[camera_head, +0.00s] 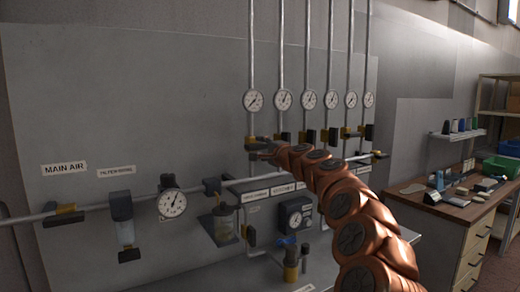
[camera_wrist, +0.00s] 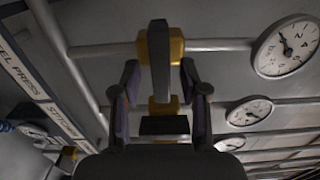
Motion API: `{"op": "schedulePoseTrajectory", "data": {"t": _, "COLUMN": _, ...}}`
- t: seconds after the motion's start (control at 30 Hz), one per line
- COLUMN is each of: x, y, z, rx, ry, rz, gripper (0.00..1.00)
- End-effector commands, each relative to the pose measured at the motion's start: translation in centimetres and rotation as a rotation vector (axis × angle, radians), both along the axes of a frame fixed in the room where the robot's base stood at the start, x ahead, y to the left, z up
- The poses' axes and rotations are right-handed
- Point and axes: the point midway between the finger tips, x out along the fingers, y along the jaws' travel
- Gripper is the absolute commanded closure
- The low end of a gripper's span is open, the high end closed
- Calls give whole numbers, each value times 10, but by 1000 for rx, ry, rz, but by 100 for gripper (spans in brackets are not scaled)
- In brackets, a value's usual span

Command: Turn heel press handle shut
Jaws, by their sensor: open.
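A dark grey valve handle (camera_wrist: 159,62) with a yellow valve body (camera_wrist: 177,46) fills the upper middle of the wrist view. The handle appears to cross the line of its pipe there. A label reading "EL PRESS" (camera_wrist: 18,68) is partly cut off at the left. My gripper (camera_wrist: 159,75) is open, one finger on each side of the handle, with gaps visible. In the head view my gripper (camera_head: 264,150) is at the leftmost of the vertical pipes, by its yellow valve (camera_head: 251,139). The gripper partly hides the valve there, and contact cannot be told.
Several similar valves (camera_head: 333,134) and gauges (camera_head: 309,99) stand close to the right. A workbench (camera_head: 440,210) with tools stands at the right.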

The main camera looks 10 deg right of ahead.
Motion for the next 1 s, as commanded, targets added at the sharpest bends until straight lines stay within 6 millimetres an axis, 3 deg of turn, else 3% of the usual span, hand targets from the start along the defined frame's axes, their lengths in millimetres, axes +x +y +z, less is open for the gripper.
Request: {"op": "schedulePoseTrajectory", "data": {"t": 1.0, "x": -86, "y": -27, "z": 1, "rx": 2, "ry": -2, "rz": 1, "gripper": 56}}
